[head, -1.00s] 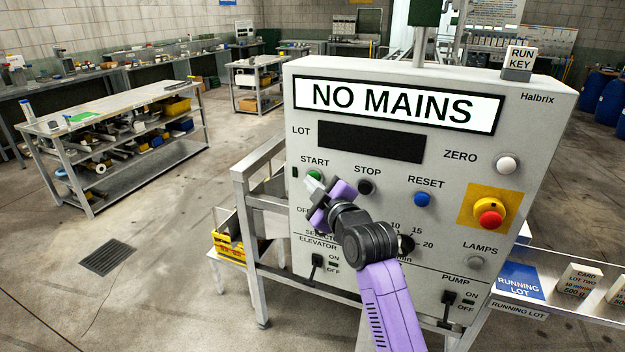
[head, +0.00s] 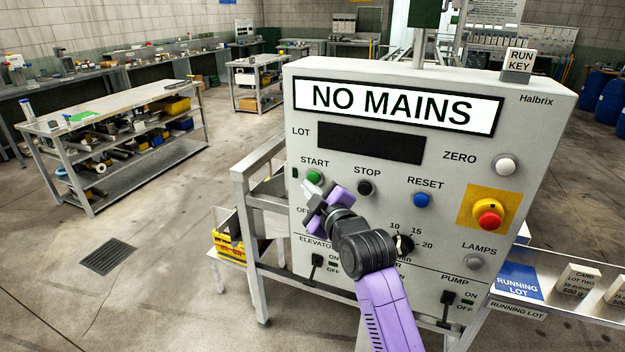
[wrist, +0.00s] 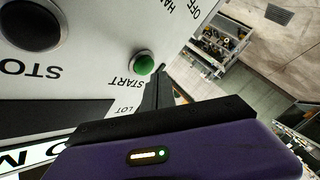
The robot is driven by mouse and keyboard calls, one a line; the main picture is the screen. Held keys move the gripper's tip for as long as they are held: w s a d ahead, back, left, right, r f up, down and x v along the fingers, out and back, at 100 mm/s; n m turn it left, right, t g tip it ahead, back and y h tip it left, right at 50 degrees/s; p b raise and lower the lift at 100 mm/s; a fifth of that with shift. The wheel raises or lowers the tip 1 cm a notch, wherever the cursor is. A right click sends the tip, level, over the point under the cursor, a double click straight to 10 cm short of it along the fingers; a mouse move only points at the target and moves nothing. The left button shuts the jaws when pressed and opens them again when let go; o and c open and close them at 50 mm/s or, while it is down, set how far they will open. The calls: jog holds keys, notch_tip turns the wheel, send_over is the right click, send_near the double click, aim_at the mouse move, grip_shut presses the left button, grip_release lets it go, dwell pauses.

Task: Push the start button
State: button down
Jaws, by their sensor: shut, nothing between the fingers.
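The green START button (head: 314,177) is on the left of the grey control panel (head: 460,140), under the word START. In the wrist view the START button (wrist: 144,65) stands clear of the panel face. My gripper (head: 309,189) is shut and empty, its fingertips just below the button in the head view. In the wrist view my gripper's dark fingers (wrist: 158,85) end right beside the button, not over its face. I see no clear contact.
The black STOP button (head: 366,187), blue RESET button (head: 422,200) and red mushroom button (head: 488,219) on a yellow plate are to the right. The panel's sign (head: 398,104) reads NO MAINS. Elevator (head: 316,262) and pump (head: 447,300) switches sit low on the panel.

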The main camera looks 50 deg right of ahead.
jog(key=shift+a, duration=0.1)
jog(key=shift+s+a+p, duration=0.2)
jog(key=shift+s+a, duration=0.1)
jog(key=shift+a, duration=0.45)
jog(key=shift+s+a+p, duration=0.25)
jog(key=shift+a, duration=0.55)
jog(key=shift+s+a+p, duration=0.2)
jog(key=shift+s+a, duration=0.1)
jog(key=shift+a, duration=0.45)
